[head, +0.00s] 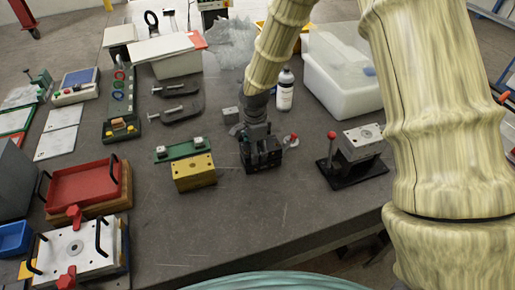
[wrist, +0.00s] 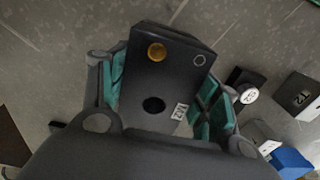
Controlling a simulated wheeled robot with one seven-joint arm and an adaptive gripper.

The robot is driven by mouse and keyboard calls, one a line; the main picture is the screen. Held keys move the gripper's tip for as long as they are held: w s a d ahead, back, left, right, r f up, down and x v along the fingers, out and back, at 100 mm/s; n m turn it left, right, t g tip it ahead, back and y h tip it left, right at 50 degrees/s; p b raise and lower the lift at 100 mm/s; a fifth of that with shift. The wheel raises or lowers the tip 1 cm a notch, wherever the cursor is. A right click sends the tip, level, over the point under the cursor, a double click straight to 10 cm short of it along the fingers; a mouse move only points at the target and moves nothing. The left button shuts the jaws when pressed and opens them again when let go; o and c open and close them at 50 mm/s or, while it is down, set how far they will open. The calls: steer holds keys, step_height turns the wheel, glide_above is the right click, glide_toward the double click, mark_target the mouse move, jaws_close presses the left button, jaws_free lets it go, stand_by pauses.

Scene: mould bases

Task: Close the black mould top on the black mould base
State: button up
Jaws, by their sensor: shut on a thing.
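In the head view, my gripper (head: 260,147) points down at the middle of the grey table, around a black mould block (head: 264,163). In the wrist view, the teal-padded fingers of my gripper (wrist: 160,95) are shut on the two sides of the black mould top (wrist: 150,75). Its upper face has a brass-coloured ring, a dark round hole, a small pale ring and a white label. The fingers hide much of the block in the head view. I cannot tell the mould top from the black mould base there, nor whether any gap lies between them.
Left of my gripper is a yellow block (head: 194,174) with a green strip (head: 178,151) behind it. To the right, a grey block (head: 362,143) stands on a black plate beside a red-knobbed lever. A bottle (head: 285,92) stands behind. The table's front is clear.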

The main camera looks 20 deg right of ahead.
steer(key=o, duration=1.7)
steer(key=shift+o, duration=0.2)
step_height(320, 180, up, 12)
